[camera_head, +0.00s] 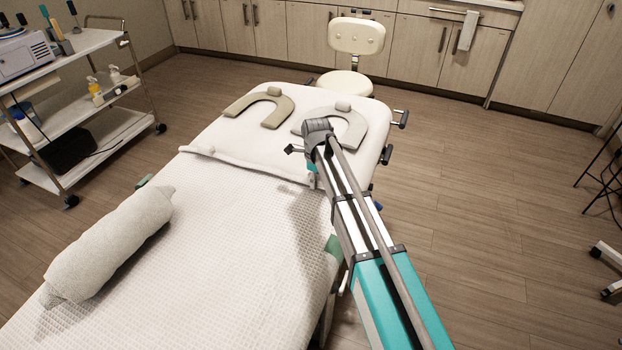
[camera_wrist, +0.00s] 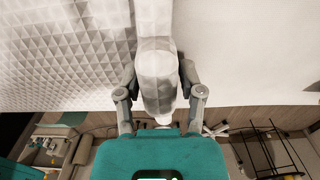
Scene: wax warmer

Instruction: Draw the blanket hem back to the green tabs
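The white waffle blanket (camera_head: 215,240) covers the near part of the treatment table. Its hem (camera_head: 245,170) is a rolled edge running across the table near the head end. One green tab (camera_head: 335,246) is at the table's right edge, and another green tab (camera_head: 146,181) is at the left edge; both are nearer than the hem. My gripper (camera_head: 312,180) is at the hem's right end. In the wrist view my gripper (camera_wrist: 159,75) has a finger on each side of the hem roll (camera_wrist: 158,85), and both appear to press on it. The fingertips are partly hidden.
A white bolster (camera_head: 110,245) lies on the blanket at the left. Two U-shaped face cushions, one beige (camera_head: 272,110) and one pale (camera_head: 350,128), lie at the table's head end. A stool (camera_head: 345,82) stands beyond. A trolley (camera_head: 75,95) stands at the left.

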